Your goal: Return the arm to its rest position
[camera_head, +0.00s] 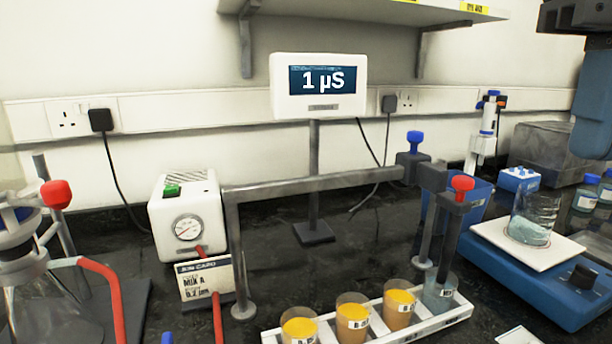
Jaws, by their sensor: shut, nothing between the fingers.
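Part of my arm (592,100) shows at the right edge, as a blue-grey link with dark parts above it in the top right corner. It is cut off by the frame. The fingers of my gripper are not visible, so its place relative to the bench objects cannot be told.
A white rack (376,331) holds orange-filled cups and a clear one under a probe stand (300,183). A meter display (319,85) reads "1 µS". A shelf (370,12) hangs above.

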